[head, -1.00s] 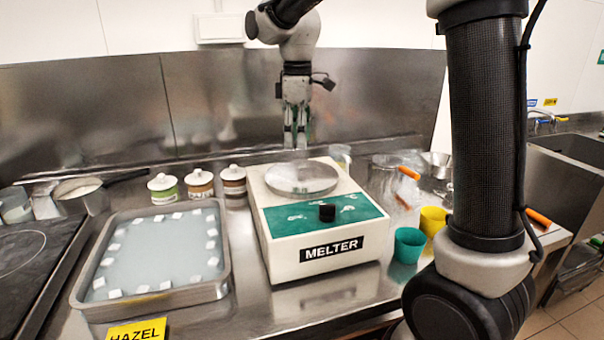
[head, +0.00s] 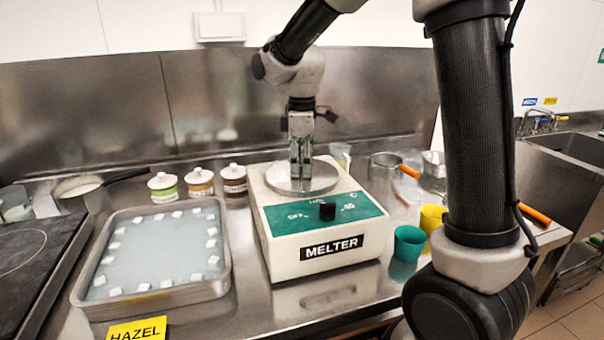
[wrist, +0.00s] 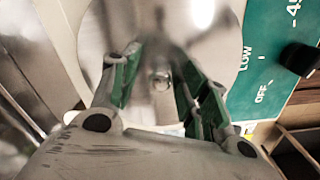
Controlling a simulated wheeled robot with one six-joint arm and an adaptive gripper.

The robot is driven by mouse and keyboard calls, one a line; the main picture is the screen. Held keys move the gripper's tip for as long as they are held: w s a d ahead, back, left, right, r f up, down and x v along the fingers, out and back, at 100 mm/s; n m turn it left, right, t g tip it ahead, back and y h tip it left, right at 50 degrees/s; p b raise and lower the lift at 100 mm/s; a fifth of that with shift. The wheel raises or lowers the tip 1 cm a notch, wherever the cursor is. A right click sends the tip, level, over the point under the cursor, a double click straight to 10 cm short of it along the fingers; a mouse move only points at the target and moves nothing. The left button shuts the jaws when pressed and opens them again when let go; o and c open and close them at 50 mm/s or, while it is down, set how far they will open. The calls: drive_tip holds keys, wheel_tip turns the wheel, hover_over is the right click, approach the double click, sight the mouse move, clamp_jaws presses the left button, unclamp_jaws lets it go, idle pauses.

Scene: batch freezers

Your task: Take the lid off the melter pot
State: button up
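The melter (head: 285,248) is a white box with a green sloping panel and a black dial (head: 327,211). Its round steel lid (head: 325,180) lies flat on top; the pot beneath is hidden. In the wrist view the lid (wrist: 212,25) shows a small shiny knob (wrist: 160,80) near its middle. My gripper (head: 301,182) points straight down over the lid, fingertips close to its surface. In the wrist view my gripper (wrist: 158,75) is open, with one green-padded finger on each side of the knob. I cannot tell whether either pad touches it.
A steel tray (head: 222,285) of pale liquid with white cubes stands left of the melter. Several lidded jars (head: 200,183) stand behind it. Green (head: 408,244) and yellow (head: 431,218) cups and an orange-handled pan (head: 384,167) are at the right.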

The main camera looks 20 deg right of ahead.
clamp_jaws()
